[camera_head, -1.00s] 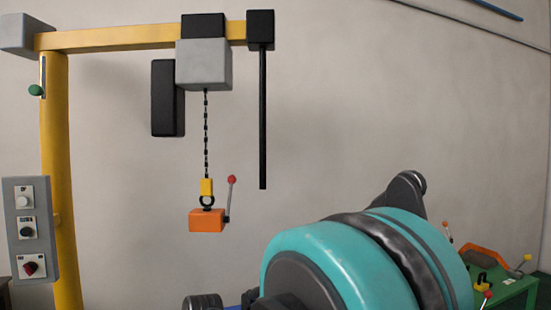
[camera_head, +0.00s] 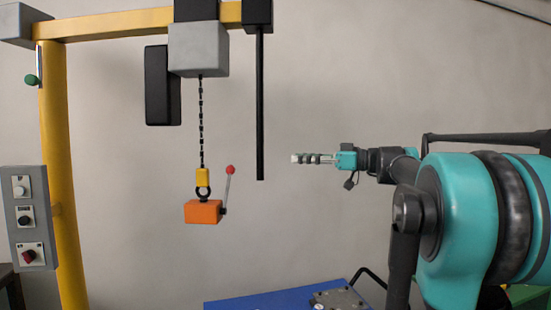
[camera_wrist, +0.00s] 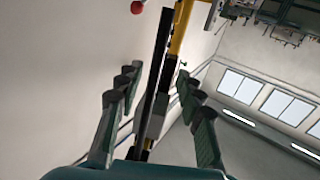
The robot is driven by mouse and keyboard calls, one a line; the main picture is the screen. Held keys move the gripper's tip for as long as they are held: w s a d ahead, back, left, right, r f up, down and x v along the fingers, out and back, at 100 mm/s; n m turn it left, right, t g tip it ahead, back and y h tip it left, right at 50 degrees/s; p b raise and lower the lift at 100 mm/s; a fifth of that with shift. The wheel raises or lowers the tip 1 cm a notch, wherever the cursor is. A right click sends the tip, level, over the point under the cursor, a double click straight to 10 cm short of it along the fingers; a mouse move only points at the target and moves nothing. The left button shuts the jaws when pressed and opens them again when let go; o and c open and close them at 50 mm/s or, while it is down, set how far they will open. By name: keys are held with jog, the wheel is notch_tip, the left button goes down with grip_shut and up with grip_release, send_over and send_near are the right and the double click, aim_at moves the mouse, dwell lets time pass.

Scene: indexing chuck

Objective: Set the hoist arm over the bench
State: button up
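The hoist arm is a yellow beam (camera_head: 120,22) on a yellow post (camera_head: 58,150) at the left. A grey hoist body (camera_head: 198,50) hangs from it, with a chain and an orange block (camera_head: 203,212) below. A black rod (camera_head: 260,110) hangs from the beam's outer end. My gripper (camera_head: 302,158) points left, right of the rod and apart from it in the picture. In the wrist view my gripper (camera_wrist: 158,85) is open, with the black rod (camera_wrist: 155,80) seen between its fingers. The blue bench (camera_head: 265,301) shows partly at the bottom edge.
A grey control box (camera_head: 24,218) with knobs is beside the post. A red-tipped lever (camera_head: 229,172) rises from the orange block. A dark grey plate (camera_head: 338,298) lies on the bench. Open air separates my gripper from the rod.

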jog(key=x, duration=1.7)
jog(key=shift+a, duration=0.2)
jog(key=shift+f, duration=0.1)
grip_shut()
